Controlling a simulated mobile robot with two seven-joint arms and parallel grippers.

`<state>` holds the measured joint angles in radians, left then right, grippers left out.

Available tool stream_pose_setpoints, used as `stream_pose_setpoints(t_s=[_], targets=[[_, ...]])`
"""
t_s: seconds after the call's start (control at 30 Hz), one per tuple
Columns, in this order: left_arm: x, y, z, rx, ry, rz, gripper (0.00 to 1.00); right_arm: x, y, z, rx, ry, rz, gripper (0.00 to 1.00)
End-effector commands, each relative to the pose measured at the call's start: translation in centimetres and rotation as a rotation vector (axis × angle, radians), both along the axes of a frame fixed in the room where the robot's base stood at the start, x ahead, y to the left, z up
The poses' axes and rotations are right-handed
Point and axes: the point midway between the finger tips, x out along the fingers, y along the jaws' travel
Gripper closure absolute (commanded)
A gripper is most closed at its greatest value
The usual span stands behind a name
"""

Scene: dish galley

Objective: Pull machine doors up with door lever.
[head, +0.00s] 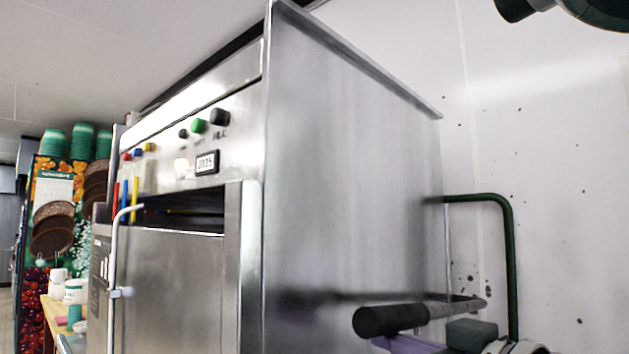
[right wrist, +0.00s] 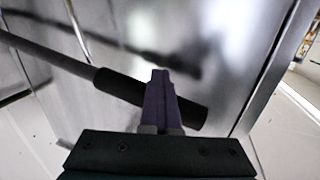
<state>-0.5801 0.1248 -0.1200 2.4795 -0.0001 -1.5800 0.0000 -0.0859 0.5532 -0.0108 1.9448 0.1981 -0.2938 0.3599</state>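The machine (head: 350,150) is a tall stainless steel box. Its front door panel (head: 170,290) has a dark opening above its top edge. The door lever (head: 390,320) has a thick black grip pointing to the front and a grey rod running back along the machine's right side. It also shows in the right wrist view (right wrist: 122,86), slanting across. My right gripper (head: 408,344) has purple fingers, at the underside of the black grip. In the right wrist view the fingers (right wrist: 162,95) are together and overlap the grip; contact is hard to tell. My left gripper is out of view.
A dark green pipe (head: 511,250) bends down beside the white wall. A pale vertical bar (head: 114,255) stands at the machine's front left. Shelves with green cups (head: 82,140) and a counter with white containers (head: 76,291) are at far left.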

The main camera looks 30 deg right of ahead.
Motion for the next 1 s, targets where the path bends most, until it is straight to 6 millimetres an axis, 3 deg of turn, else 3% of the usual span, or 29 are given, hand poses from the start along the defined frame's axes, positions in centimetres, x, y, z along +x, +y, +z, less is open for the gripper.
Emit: stream_pose_setpoints(t_s=[0.03,0.53,1.0], targets=[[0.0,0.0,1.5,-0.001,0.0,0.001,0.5,0.1,-0.2,2.0,-0.003,-0.012,0.0,1.0],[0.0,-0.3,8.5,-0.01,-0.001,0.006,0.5,0.6,-1.2,8.7,-0.003,-0.012,-0.001,1.0],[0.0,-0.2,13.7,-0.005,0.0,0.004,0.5,1.6,-3.6,14.6,-0.005,-0.012,-0.001,1.0]])
